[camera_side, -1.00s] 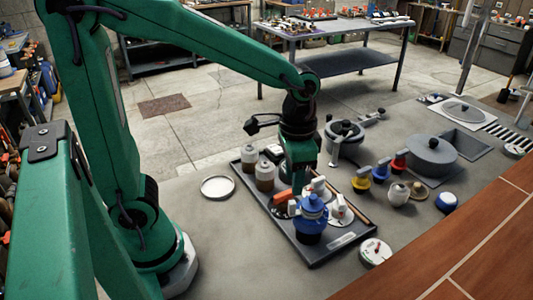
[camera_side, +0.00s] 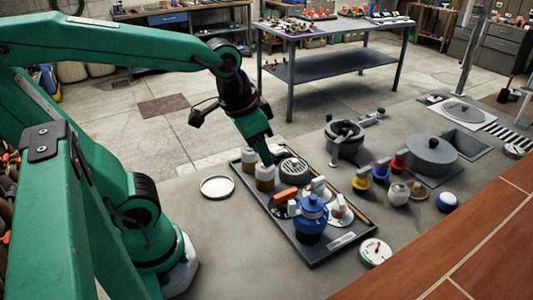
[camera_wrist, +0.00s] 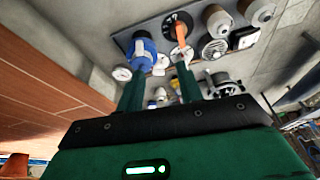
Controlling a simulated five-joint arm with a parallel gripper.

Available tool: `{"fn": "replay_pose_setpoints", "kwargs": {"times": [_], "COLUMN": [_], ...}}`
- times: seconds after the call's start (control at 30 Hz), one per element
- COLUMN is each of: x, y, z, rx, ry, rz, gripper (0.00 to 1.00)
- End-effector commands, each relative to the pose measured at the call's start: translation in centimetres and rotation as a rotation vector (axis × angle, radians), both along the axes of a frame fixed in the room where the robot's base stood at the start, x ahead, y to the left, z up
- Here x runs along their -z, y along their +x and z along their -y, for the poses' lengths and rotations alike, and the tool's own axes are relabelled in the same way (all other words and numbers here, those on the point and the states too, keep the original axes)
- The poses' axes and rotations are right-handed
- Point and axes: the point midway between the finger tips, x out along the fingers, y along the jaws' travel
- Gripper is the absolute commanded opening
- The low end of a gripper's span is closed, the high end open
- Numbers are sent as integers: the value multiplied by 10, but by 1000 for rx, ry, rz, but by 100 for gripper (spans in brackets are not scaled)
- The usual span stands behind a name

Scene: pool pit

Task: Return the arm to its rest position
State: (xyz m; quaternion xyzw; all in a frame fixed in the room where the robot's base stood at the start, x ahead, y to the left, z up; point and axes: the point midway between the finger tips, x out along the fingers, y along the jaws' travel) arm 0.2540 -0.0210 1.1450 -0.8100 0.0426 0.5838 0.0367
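My gripper (camera_side: 267,157) is at the end of my green arm, tilted down over the back part of the dark tray (camera_side: 334,254). In the wrist view my gripper (camera_wrist: 161,88) shows two green fingers apart, with nothing held between them. On the tray are a blue pot (camera_side: 311,222), an orange-handled part (camera_side: 285,196), a round grate (camera_side: 294,170) and two capped jars, one of them this brown one (camera_side: 265,177). The side view shows the fingertips close behind the jars and grate; whether they touch anything is unclear.
A grey pump-like unit (camera_side: 345,138) and coloured valves, including a yellow one (camera_side: 362,179), stand to the right.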

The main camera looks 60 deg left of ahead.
Motion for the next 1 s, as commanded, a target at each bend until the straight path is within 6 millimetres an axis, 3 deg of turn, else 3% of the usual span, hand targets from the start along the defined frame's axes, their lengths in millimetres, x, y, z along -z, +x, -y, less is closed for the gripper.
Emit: {"fn": "replay_pose_setpoints", "kwargs": {"times": [0.4, 1.0], "x": [-13, -13], "y": [-28, -30], "z": [-20, -21], "rx": [-106, -111], "ry": [-18, -20], "rz": [163, 170], "gripper": [36, 36]}}
